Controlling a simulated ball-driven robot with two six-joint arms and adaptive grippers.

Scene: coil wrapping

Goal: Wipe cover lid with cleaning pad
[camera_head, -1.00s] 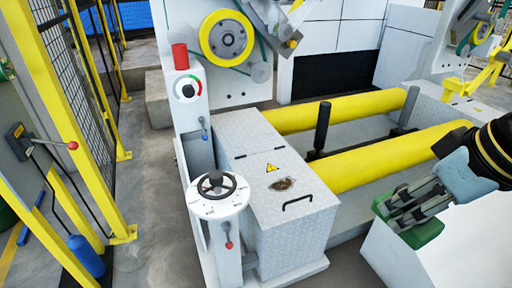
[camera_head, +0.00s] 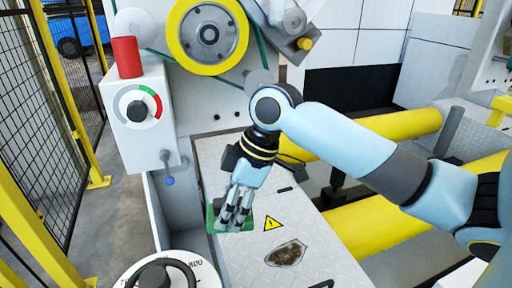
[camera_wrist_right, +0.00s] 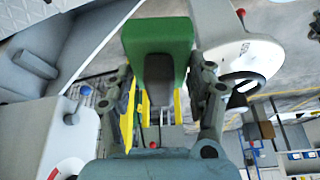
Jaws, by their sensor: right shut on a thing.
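The cover lid (camera_head: 325,262) is a pale tread-plate surface with a yellow warning triangle (camera_head: 271,223) and a dark brown stain (camera_head: 287,253). My right gripper (camera_head: 232,216) is shut on the green cleaning pad (camera_head: 247,222), above the far left part of the lid, beyond the stain. The pad also shows between the fingers in the right wrist view (camera_wrist_right: 158,35). I cannot tell whether the pad touches the lid. The stain is uncovered. My left gripper is not in view.
A control post with a red lamp (camera_head: 127,57) and a dial (camera_head: 138,106) stands left of the lid. A handwheel (camera_head: 155,276) is at the lower left. Yellow rollers (camera_head: 375,228) lie to the right. A black lid handle (camera_head: 322,285) is at the bottom edge.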

